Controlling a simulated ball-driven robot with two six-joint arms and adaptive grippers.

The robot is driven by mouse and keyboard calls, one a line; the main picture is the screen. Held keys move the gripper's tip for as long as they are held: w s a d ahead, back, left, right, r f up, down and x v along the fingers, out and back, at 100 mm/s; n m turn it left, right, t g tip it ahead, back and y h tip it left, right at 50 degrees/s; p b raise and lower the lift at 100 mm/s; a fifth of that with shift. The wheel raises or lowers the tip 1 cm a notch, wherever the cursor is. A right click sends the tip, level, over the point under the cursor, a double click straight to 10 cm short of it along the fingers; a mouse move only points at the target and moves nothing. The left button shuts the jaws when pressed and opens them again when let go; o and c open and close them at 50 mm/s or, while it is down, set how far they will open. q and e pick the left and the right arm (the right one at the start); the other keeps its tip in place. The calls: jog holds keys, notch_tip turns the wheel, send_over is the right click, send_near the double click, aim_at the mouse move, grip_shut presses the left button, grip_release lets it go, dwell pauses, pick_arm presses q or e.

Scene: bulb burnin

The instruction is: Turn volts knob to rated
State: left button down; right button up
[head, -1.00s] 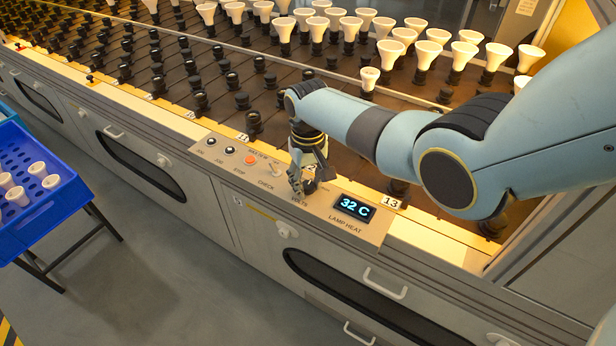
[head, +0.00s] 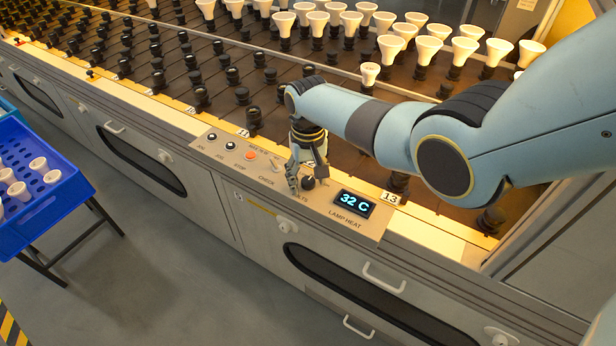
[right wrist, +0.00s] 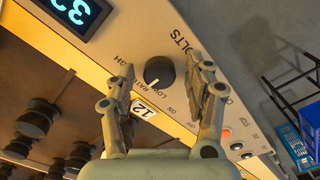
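The black VOLTS knob (head: 308,183) sits on the beige control panel (head: 228,150), left of the LAMP HEAT display. In the right wrist view the knob (right wrist: 159,72) has a white pointer line facing down-left, toward the small scale lettering. I cannot tell exactly which mark it meets. My right gripper (head: 306,184) points down at the panel. In the right wrist view my right gripper (right wrist: 161,82) is open, one finger on each side of the knob, with visible gaps. My left gripper is not in view.
The LAMP HEAT display (head: 355,204) reads 32 C. A CHECK toggle (head: 274,166), an orange STOP button (head: 250,156) and two dark buttons lie left of the knob. Sockets and white bulbs fill the rack behind. A blue crate (head: 75,190) stands at left.

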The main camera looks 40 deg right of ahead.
aim_at(308, 181)
notch_tip(308, 181, up, 12)
dwell(0.7)
dwell(0.4)
